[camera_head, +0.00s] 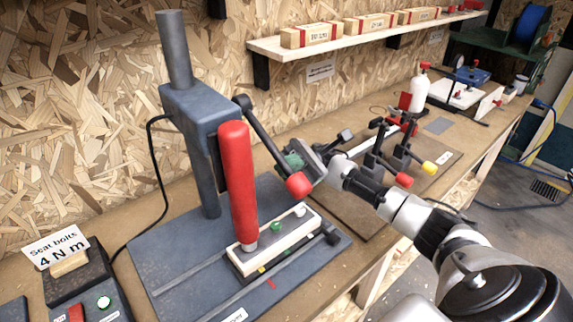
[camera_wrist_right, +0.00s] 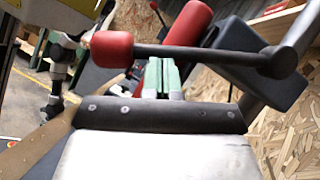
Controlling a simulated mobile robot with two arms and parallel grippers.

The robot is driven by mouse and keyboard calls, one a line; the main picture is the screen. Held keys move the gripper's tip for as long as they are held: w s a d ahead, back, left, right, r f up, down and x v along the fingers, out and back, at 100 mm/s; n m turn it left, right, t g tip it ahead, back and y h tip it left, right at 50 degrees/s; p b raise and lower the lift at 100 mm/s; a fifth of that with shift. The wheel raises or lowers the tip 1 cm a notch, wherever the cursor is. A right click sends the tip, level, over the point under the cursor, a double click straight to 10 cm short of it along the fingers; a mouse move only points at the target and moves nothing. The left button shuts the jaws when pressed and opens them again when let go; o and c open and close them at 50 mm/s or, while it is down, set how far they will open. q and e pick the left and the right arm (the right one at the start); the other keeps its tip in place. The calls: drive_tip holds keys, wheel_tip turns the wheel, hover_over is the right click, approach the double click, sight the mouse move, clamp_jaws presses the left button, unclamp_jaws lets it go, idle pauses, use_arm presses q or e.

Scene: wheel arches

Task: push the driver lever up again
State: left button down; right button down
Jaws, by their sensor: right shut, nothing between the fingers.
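The driver stand (camera_head: 202,135) has a grey column and a tall red driver (camera_head: 238,185) pointing down at a wooden block. Its black lever (camera_head: 262,138) slopes down to the right and ends in a red knob (camera_head: 299,185). In the wrist view the lever (camera_wrist_right: 215,58) crosses the picture, with the red knob (camera_wrist_right: 112,48) at its left end. My right gripper (camera_head: 294,160) is shut and empty, close beside the lever's lower part. Its green fingertips (camera_wrist_right: 164,66) point at the bar near the knob; I cannot tell whether they touch. My left gripper is not in view.
The wooden block (camera_head: 275,245) with a green and a white piece sits under the driver on a grey base plate (camera_head: 180,262). A fixture with black levers and red and yellow knobs (camera_head: 404,179) stands close behind my right arm. A shelf (camera_head: 345,38) runs along the wall.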

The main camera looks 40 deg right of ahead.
wheel_tip(320, 180, up, 13)
drive_tip(key=s+m+t+p, duration=0.2)
drive_tip(key=m+t+p, duration=0.1)
drive_tip(key=m+t, duration=1.1)
drive_tip(key=shift+s+d+r+m+y+p, duration=0.15)
drive_tip(key=shift+s+r+m+y+p, duration=0.15)
drive_tip(key=shift+m, duration=3)
drive_tip(key=shift+f, duration=0.1)
